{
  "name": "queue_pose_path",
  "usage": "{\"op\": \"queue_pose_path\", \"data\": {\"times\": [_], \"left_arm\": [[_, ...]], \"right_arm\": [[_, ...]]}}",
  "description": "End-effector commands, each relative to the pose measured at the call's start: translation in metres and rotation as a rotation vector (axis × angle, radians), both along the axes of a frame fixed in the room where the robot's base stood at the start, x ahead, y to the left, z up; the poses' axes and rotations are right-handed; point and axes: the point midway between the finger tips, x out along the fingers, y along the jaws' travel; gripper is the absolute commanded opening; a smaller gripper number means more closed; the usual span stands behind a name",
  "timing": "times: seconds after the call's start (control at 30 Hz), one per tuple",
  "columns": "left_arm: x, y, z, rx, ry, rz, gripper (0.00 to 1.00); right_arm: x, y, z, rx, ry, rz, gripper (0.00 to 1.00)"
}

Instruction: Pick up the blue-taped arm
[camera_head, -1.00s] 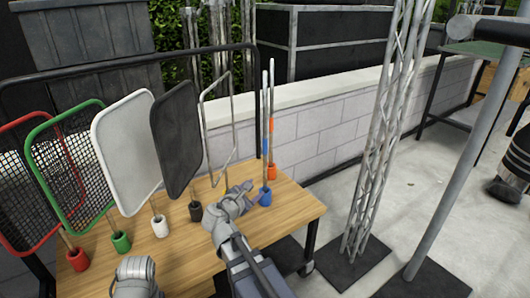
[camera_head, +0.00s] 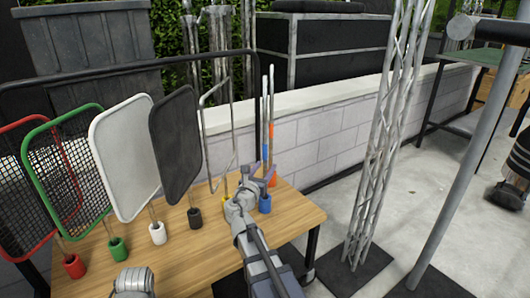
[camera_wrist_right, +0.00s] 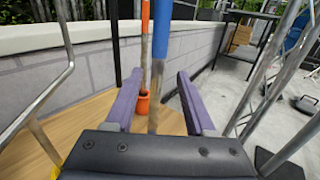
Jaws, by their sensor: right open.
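The blue-taped arm (camera_head: 264,143) is a thin upright rod in a blue cup (camera_head: 265,204) at the right part of the wooden table. My right gripper (camera_head: 263,174) is open at the rod, just above the cup. In the right wrist view the blue tape (camera_wrist_right: 168,28) is at the top, and the bare shaft runs down between the two spread purple fingers (camera_wrist_right: 159,95). I cannot tell whether a finger touches it. The blue cup is hidden in that view. A grey part of my left arm shows at the bottom left; its fingers are out of view.
An orange-taped arm (camera_head: 271,129) stands close behind in an orange cup (camera_head: 271,180). A wire frame (camera_head: 206,130) and black (camera_head: 175,142), white (camera_head: 125,160), green (camera_head: 50,175) and red flags stand to the left. A truss (camera_head: 382,150) rises at the right.

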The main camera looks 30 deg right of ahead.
Motion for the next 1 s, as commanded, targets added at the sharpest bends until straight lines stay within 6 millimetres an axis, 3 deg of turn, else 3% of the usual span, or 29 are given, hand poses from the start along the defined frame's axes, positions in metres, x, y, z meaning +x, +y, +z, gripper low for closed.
{"op": "queue_pose_path", "data": {"times": [0.3,0.6,1.0], "left_arm": [[0.0,0.0,0.001,0.0,0.0,0.0,0.5],[0.0,0.0,0.001,0.0,0.0,0.0,0.5],[0.0,0.0,0.001,0.0,0.0,0.0,0.5]], "right_arm": [[0.032,-0.03,0.001,0.001,-0.001,-0.001,0.55],[0.035,-0.035,0.001,0.001,-0.001,0.0,0.54],[0.035,-0.035,0.001,0.001,-0.001,0.0,0.09]]}}
